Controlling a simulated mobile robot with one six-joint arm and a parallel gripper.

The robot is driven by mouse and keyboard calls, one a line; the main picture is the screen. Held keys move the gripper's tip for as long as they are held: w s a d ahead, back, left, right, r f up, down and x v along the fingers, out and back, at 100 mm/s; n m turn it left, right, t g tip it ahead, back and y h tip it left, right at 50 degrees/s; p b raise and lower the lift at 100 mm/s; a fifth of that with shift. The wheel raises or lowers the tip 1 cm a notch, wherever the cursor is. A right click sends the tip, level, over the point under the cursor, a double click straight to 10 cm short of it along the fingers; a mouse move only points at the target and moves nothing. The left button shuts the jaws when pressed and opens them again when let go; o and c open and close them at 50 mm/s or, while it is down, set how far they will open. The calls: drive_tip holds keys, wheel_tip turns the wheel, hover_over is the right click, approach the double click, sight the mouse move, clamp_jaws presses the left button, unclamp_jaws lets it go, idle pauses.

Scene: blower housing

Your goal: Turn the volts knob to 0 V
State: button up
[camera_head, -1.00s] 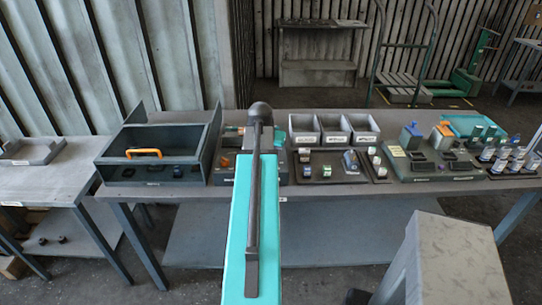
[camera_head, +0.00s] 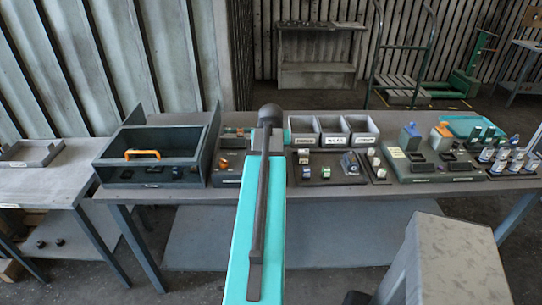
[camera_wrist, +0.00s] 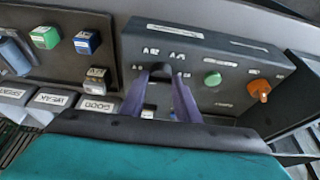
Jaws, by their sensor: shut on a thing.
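The fingers are shut on the knob. The markings are too small to read, so I cannot tell which value the knob points at. In the head view the panel (camera_head: 226,179) stands on the bench, and my arm hides the knob and my fingers.
On the same panel are a green button (camera_wrist: 212,78) and an orange knob (camera_wrist: 259,89). A dark tray with coloured blocks (camera_wrist: 64,45) lies beside it. In the head view, an open bin with an orange handle (camera_head: 144,153) stands left and grey bins (camera_head: 333,138) stand right.

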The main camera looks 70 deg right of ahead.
drive_tip(key=shift+w, duration=0.3)
drive_tip(key=o, duration=1)
drive_tip(key=shift+o, duration=0.2)
drive_tip(key=shift+s, duration=0.1)
drive_tip(key=shift+b+v, duration=0.5)
drive_tip(key=shift+v, duration=1.4)
drive_tip(key=b+v, duration=0.2)
drive_tip(key=v, duration=0.8)
